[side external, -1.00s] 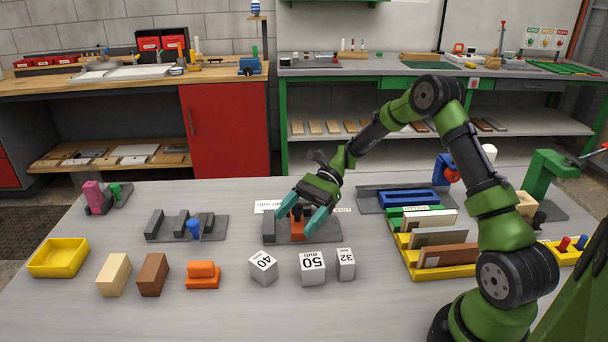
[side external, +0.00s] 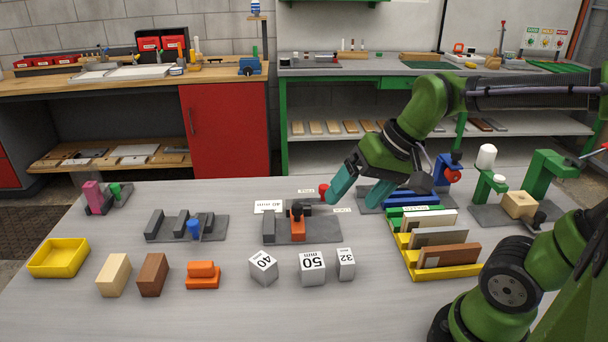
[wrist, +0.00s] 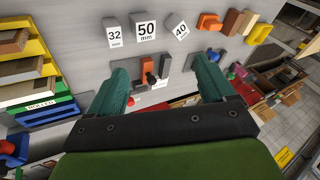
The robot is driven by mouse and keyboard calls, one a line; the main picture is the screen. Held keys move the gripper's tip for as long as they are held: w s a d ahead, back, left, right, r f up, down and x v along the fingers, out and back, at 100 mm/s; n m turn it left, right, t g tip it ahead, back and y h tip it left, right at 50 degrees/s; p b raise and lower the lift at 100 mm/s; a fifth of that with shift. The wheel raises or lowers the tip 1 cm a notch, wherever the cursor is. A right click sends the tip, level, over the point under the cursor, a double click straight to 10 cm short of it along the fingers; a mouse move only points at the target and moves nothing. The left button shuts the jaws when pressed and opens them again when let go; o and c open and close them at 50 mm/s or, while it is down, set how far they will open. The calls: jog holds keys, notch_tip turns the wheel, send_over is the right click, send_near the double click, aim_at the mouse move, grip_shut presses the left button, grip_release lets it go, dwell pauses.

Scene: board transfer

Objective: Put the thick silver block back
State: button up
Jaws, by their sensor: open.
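Three silver-grey blocks stand in a row on the table: one marked 40 (side external: 263,267), turned at an angle, one marked 50 mm (side external: 312,268), the largest, and a narrower one marked 32 (side external: 346,264). They also show at the top of the wrist view, with the 50 mm block (wrist: 146,34) in the middle. My gripper (side external: 360,192) is open and empty, behind and to the right of these blocks, touching none. Its fingers (wrist: 162,80) are spread wide in the wrist view. A grey fixture (side external: 324,229) with an orange part (side external: 298,228) and a 40 mm label lies behind the blocks.
A yellow rack (side external: 440,271) with upright boards is at the right. A yellow tray (side external: 58,258), wooden blocks (side external: 114,275) and a stepped orange block (side external: 202,274) are at the left. Another grey fixture (side external: 214,228) stands behind them. The table's front strip is clear.

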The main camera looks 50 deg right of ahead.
jog(key=s+n+t, duration=0.1)
jog(key=s+r+t, duration=0.1)
jog(key=shift+s+d+n, duration=0.1)
jog(key=shift+s+n, duration=0.25)
jog(key=shift+n, duration=0.05)
jog(key=shift+r, duration=0.1)
dwell(1.0)
